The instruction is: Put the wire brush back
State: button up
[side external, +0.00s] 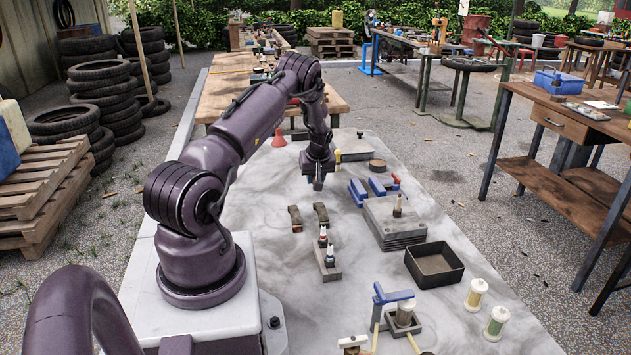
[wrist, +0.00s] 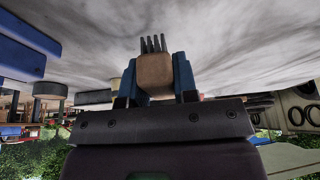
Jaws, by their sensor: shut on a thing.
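My gripper (wrist: 155,75) is shut on a tan wooden block with several dark prongs at its end, which looks like the wire brush (wrist: 154,72). Its fingers sit on both sides of the wood, and the prongs point toward the grey marbled tabletop. In the side external view, my gripper (side external: 318,184) hangs over the far middle of the table (side external: 262,200), pointing down. The brush is too small there to make out. I cannot tell from these views which spot is the brush's place.
Two small brown pieces (side external: 321,214) stand nearer the camera. A block with two small bottles (side external: 328,262) is in front of them. Blue vise parts (side external: 357,192) and stacked grey plates (side external: 392,228) lie to the right. A black tray (side external: 434,263) is nearer. The table's left part is clear.

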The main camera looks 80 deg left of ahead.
jog(key=shift+f, duration=0.7)
jog(key=shift+f, duration=0.2)
jog(key=o, duration=0.9)
